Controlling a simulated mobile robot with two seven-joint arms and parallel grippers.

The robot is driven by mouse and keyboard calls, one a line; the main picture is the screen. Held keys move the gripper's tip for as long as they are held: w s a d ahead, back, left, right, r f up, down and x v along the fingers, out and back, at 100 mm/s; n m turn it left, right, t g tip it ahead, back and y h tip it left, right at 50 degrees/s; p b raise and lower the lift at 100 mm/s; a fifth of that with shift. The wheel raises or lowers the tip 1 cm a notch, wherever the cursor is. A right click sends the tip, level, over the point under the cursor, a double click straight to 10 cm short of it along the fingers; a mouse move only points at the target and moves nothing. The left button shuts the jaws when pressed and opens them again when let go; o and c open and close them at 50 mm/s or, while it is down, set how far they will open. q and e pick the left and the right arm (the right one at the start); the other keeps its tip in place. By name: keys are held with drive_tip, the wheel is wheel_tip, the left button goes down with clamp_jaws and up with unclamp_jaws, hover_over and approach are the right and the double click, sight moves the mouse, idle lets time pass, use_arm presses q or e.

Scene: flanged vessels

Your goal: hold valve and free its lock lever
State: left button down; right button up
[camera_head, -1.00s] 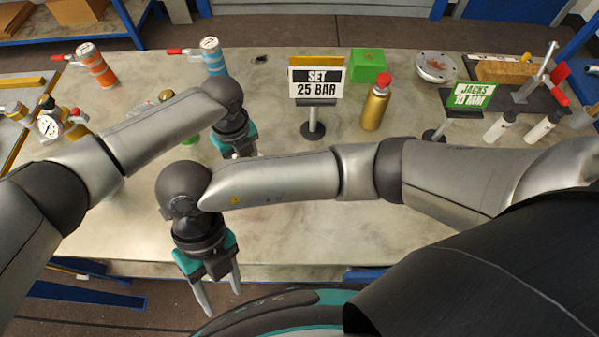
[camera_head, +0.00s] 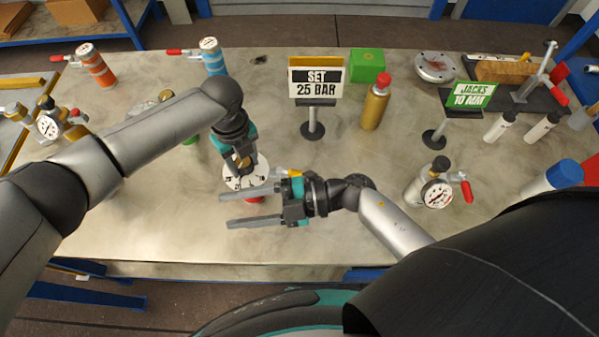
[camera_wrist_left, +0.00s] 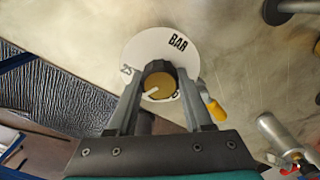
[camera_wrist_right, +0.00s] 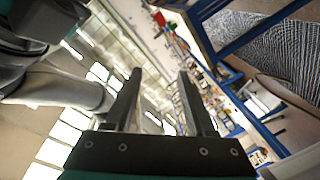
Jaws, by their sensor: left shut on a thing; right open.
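The valve shows in the head view as a white dial disc (camera_head: 232,173) with dark markings and a bit of red below it. My left gripper (camera_head: 242,165) is shut on this knob from above. A yellow lever (camera_wrist_left: 216,110) sticks out beside the disc; its yellow end (camera_head: 292,173) shows next to my right gripper in the head view. My right gripper (camera_head: 224,210) is open, its fingers pointing left across the valve's near side. The valve's body is mostly hidden.
A sign "SET 25 BAR" (camera_head: 315,82) stands behind. A gold bottle (camera_head: 375,108) and green box (camera_head: 367,66) are near it. A gauge valve with a red handle (camera_head: 437,192) stands at the right. The table's front left is clear.

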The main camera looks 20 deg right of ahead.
drive_tip(key=w+d+f+m+t+h, duration=0.15)
drive_tip(key=d+f+m+t, duration=0.25)
drive_tip(key=d, duration=0.5)
drive_tip(key=m+t+h, duration=0.4)
drive_tip(key=h, duration=0.1)
approach(299, 173)
drive_tip(key=x, duration=0.6)
drive_tip(key=f+x, duration=0.1)
drive_tip(key=x, duration=0.3)
drive_tip(key=shift+s, duration=0.1)
clamp_jaws()
